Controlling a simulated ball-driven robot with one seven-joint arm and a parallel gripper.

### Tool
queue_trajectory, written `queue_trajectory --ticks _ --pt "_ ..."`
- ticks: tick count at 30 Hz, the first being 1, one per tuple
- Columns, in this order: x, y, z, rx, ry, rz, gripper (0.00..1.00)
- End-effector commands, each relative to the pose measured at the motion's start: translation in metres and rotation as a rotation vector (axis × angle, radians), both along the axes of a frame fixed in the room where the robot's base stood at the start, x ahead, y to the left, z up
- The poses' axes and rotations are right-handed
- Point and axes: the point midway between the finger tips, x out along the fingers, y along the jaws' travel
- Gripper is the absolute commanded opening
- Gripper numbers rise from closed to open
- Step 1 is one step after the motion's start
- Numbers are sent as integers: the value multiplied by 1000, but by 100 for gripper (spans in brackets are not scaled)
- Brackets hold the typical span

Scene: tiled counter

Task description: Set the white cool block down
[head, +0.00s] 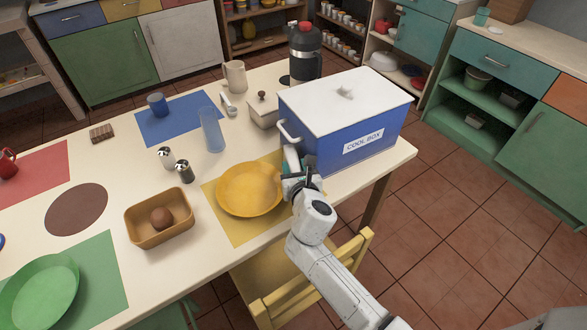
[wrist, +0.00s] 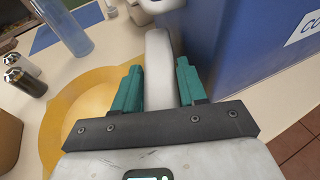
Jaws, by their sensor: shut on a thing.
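My gripper (head: 297,180) is over the right edge of the yellow plate (head: 248,189), close beside the blue cool box. In the wrist view its teal fingers (wrist: 160,88) are shut on the white cool block (wrist: 158,60), a long pale piece pointing away from my palm. In the head view the block (head: 291,158) shows only in part beyond the fingers, in front of the cool box's near left side. I cannot tell whether its far end touches anything.
The blue cool box (head: 345,140) has a white lid (head: 345,97) and a white side handle (head: 288,131). A clear tumbler (head: 212,130), two shakers (head: 175,165) and a lidded pot (head: 263,110) stand nearby. A yellow chair (head: 315,275) is below the table edge. Bare tabletop (head: 110,170) lies left.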

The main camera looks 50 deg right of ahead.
Motion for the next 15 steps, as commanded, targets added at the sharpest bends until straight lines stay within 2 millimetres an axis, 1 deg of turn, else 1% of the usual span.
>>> queue_trajectory --ticks 4,8,9,15 --pt "0 0 2 -1 -2 0 0" --pt "0 0 -1 -1 -2 0 0" --pt "0 0 -1 0 0 -1 45" --pt "0 0 -1 0 0 -1 64"
